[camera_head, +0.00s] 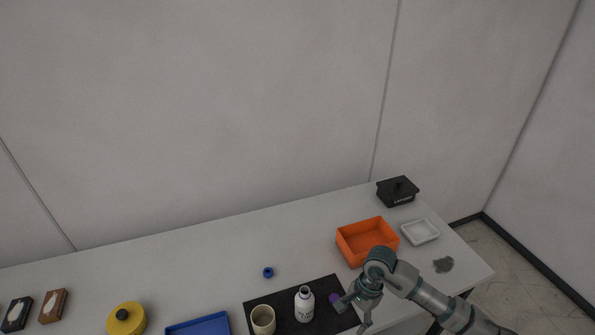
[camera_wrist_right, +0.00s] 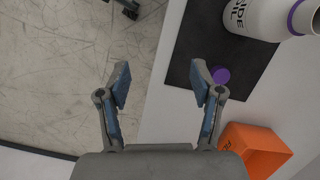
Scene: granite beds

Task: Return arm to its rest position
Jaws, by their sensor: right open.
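My right arm comes in from the lower right in the head view. Its gripper (camera_head: 351,317) hangs over the front right part of the table, at the right edge of the black mat (camera_head: 270,298). The right wrist view shows its two fingers (camera_wrist_right: 161,82) spread apart with nothing between them; the floor and the table edge lie beyond. A purple cap (camera_head: 335,298) lies on the mat close by the gripper; in the wrist view it (camera_wrist_right: 221,75) shows just past the right finger. My left gripper is not in view.
On the mat stand a white bottle (camera_head: 304,306) and a beige cup (camera_head: 263,320). An orange bin (camera_head: 352,247), white dish (camera_head: 420,232), black box (camera_head: 397,194) and grey piece (camera_head: 443,265) are at right. A blue tray (camera_head: 199,325) and yellow round container (camera_head: 126,320) are left.

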